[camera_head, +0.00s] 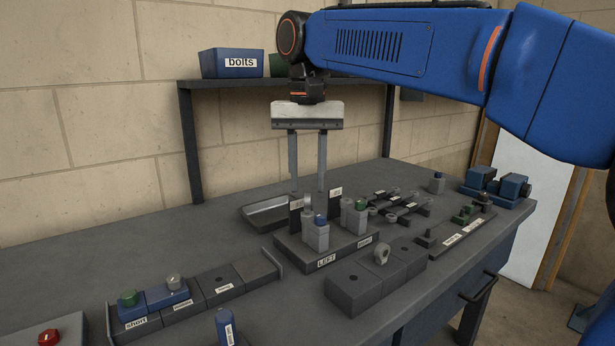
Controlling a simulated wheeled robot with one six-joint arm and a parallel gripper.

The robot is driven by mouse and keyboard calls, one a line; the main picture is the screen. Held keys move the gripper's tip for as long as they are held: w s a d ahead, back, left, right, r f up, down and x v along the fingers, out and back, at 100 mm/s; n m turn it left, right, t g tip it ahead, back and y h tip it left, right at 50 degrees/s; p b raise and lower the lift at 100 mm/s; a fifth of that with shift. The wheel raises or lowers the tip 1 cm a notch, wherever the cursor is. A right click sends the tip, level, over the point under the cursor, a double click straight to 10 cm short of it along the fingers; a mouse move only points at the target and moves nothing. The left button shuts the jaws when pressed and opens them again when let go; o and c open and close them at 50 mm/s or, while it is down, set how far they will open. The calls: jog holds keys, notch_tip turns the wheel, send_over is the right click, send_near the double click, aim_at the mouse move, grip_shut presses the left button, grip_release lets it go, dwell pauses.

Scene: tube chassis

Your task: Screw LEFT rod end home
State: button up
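My gripper (307,188) hangs above the back of a dark two-station fixture (298,250). Its two long fingers are apart, with nothing visible between them. The fixture's front label reads LEFT (326,261); a second label at its right is too small to read surely. A grey block with a blue top (317,236) stands behind the LEFT label, and a similar grey block (357,218) stands to its right. A pale ring-shaped piece, seemingly a rod end (381,255), stands upright on a dark grey block row (362,286) in front. Whether any rod end sits in the LEFT station I cannot tell.
A shallow grey tray (262,226) lies left of the fixture. A labelled block row (186,307) with green and grey knobs is at front left, near a red button (48,337). Small racks (400,207) and blue clamps (496,188) fill the right. A shelf (190,140) with a "bolts" bin (231,64) stands behind.

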jog(key=m, duration=0.4)
jog(key=shift+m, duration=0.3)
jog(key=m, duration=0.4)
jog(key=shift+m, duration=0.4)
jog(key=m, duration=0.4)
jog(key=shift+m, duration=0.3)
jog(key=m, duration=0.4)
jog(key=shift+f, duration=0.1)
jog(key=shift+f, duration=1.45)
grip_shut()
jog(key=n, duration=0.5)
